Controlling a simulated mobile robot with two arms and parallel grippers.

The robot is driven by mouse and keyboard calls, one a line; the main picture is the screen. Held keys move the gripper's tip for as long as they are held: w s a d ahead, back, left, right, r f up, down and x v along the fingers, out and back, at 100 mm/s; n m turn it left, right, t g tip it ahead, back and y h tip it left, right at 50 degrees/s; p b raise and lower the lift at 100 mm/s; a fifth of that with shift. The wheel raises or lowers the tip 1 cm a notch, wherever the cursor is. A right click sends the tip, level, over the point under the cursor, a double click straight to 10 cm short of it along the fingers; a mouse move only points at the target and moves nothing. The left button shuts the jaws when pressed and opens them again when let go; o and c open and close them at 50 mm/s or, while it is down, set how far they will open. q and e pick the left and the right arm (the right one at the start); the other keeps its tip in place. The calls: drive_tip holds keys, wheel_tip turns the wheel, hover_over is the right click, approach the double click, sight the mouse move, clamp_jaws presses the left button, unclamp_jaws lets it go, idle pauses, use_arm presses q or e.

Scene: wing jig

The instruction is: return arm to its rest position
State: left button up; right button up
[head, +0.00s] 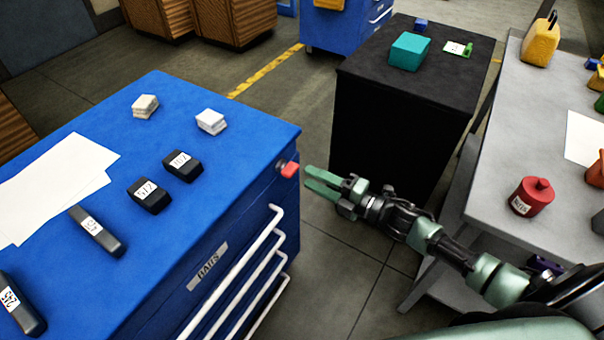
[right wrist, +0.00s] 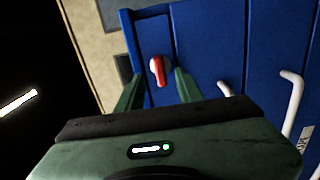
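My right gripper (head: 326,184) reaches in from the right in the head view. Its green fingers are apart with nothing between them. They point at the side of the blue drawer cabinet (head: 240,132), close to a red latch (head: 289,169) near its top corner. In the right wrist view the red latch (right wrist: 158,71) shows beyond and between the two open fingers (right wrist: 157,90), apart from them. My left gripper is not in view.
On the cabinet top lie several dark labelled blocks (head: 150,196), white blocks (head: 211,121) and paper sheets (head: 55,180). White drawer handles (head: 262,235) stick out in front. A black cabinet (head: 400,115) stands behind. A grey table (head: 490,185) with a red weight (head: 531,198) is at right.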

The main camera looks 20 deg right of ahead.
drive_tip(key=shift+v, duration=1.15)
drive_tip(key=shift+f, duration=0.1)
drive_tip(key=s+d+f+m+h, duration=0.1)
drive_tip(key=d+f+m+h, duration=0.25)
drive_tip(key=f, duration=0.35)
drive_tip(key=s+d+f+m+h, duration=0.1)
drive_tip(key=d+f+m+h, duration=0.15)
drive_tip(key=f+m, duration=0.4)
drive_tip(key=s+d+f+m+g+h, duration=0.1)
drive_tip(key=s+f+m+g+h, duration=0.1)
drive_tip(key=s+f, duration=0.5)
drive_tip(key=s+d+f+m+g+h, duration=0.1)
drive_tip(key=s+f+m+g+h, duration=0.15)
drive_tip(key=f, duration=0.85)
drive_tip(key=s+a+f+m+g, duration=0.2)
drive_tip(key=s+f, duration=0.3)
drive_tip(key=s, duration=0.6)
drive_tip(key=s+a+f+m+g, duration=0.3)
drive_tip(key=s+f, duration=0.2)
drive_tip(key=s, duration=0.6)
drive_tip(key=s+a+f+m+g+p, duration=0.1)
drive_tip(key=s+a+f+m+g, duration=0.1)
drive_tip(key=s+f, duration=0.4)
drive_tip(key=s+m+g, duration=0.1)
drive_tip(key=s, duration=0.3)
drive_tip(key=shift+s+a+g, duration=0.3)
drive_tip(key=shift+s+g, duration=0.05)
drive_tip(key=shift+s, duration=0.05)
drive_tip(key=shift+m+h, duration=0.25)
